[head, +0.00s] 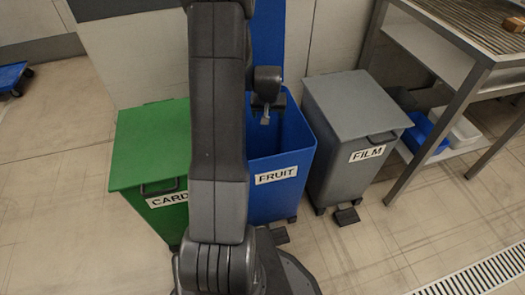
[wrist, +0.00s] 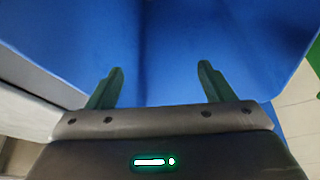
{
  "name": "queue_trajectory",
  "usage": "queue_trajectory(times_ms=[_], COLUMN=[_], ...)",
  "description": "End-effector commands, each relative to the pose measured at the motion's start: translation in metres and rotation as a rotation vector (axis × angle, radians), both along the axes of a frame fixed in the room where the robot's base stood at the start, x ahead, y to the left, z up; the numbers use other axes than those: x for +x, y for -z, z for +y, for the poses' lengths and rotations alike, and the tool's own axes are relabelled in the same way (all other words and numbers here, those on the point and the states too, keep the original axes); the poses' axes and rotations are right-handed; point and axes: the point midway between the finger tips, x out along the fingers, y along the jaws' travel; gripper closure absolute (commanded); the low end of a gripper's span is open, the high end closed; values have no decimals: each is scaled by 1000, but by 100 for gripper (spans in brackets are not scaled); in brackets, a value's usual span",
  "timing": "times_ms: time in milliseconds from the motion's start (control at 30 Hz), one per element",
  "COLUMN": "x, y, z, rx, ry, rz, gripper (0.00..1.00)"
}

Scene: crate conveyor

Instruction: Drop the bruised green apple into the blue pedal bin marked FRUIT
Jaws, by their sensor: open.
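The blue bin marked FRUIT (head: 288,160) stands between two other bins, with its blue lid (head: 269,35) raised behind it. My gripper (head: 265,118) is over the bin's open mouth, partly hidden by my arm. In the wrist view my gripper (wrist: 160,78) has its two fingers wide apart with nothing between them. Blue bin surfaces (wrist: 220,35) fill most of that view. The green apple is not visible in either view, and the bin's floor cannot be made out.
A green bin marked CARD (head: 150,145) stands left, lid shut. A grey bin marked FILM (head: 350,110) stands right, lid shut. A metal-framed conveyor (head: 470,85) is at the far right, with a brown box (head: 514,22) on top. A blue dolly (head: 12,76) sits far left.

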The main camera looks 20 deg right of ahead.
Motion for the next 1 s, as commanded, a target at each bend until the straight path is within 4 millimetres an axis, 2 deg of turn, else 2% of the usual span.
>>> queue_trajectory(times_ms=[167,500,700,833,1000], x=[-4,-30,-42,-47,-49], y=[-15,-81,-112,-123,-127], z=[2,11,16,18,18], rx=[-1,-1,-1,0,0], ry=[0,0,0,0,0], rz=[-3,-4,-2,-1,0], gripper=[25,25,25,25,25])
